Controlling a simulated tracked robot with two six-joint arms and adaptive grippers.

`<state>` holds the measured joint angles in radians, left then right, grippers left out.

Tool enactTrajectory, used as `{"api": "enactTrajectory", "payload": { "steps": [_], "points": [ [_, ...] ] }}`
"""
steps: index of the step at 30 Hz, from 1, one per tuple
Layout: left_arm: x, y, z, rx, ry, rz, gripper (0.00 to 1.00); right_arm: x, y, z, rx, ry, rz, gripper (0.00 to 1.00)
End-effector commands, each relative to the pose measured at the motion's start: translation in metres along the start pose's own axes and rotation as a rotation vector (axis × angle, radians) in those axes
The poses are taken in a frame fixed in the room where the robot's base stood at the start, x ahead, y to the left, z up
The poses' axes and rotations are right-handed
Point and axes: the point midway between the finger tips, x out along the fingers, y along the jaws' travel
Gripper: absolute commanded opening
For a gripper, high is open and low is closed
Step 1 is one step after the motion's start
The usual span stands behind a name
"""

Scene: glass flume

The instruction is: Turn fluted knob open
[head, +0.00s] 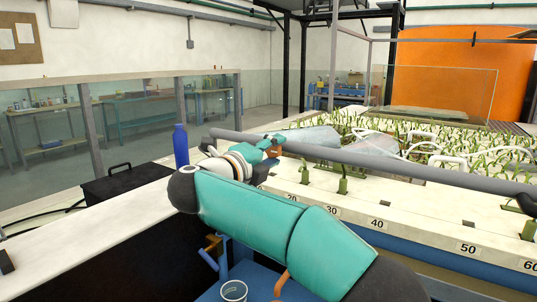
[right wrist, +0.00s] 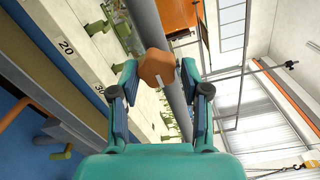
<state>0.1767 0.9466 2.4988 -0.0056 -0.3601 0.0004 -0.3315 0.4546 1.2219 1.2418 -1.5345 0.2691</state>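The orange fluted knob (right wrist: 157,68) shows in the right wrist view in front of the grey pipe, with a pale pointer-like strip at its lower edge. My right gripper (right wrist: 160,70) has one finger on each side of it. A thin gap shows at the right finger; whether the left finger touches cannot be told. In the head view, my right gripper (head: 273,142) is at the grey rail, and a small orange part of the knob (head: 274,151) shows beside it. The rest is hidden by the gripper. My left gripper is not in view.
The grey rail (head: 385,162) runs along the flume's pale edge, marked with numbers. Green clamps (head: 342,185) stand on that edge. A blue bottle (head: 181,146) and a black box (head: 124,183) are to the left. A white cup (head: 233,291) is below my arm.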

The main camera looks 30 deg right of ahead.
Motion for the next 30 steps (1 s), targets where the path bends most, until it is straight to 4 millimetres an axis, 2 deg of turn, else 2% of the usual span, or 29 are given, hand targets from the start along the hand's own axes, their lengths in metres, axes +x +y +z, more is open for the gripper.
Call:
{"api": "enactTrajectory", "payload": {
  "steps": [14, 20, 30],
  "points": [
    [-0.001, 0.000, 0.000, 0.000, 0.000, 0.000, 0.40, -0.007, 0.002, 0.003, -0.004, -0.009, 0.002, 0.61],
    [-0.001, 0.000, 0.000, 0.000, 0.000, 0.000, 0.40, -0.035, 0.001, 0.003, -0.003, -0.013, 0.002, 0.61],
    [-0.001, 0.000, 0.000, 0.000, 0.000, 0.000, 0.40, -0.101, 0.003, 0.002, -0.005, -0.011, 0.002, 0.61]
  ]
}}
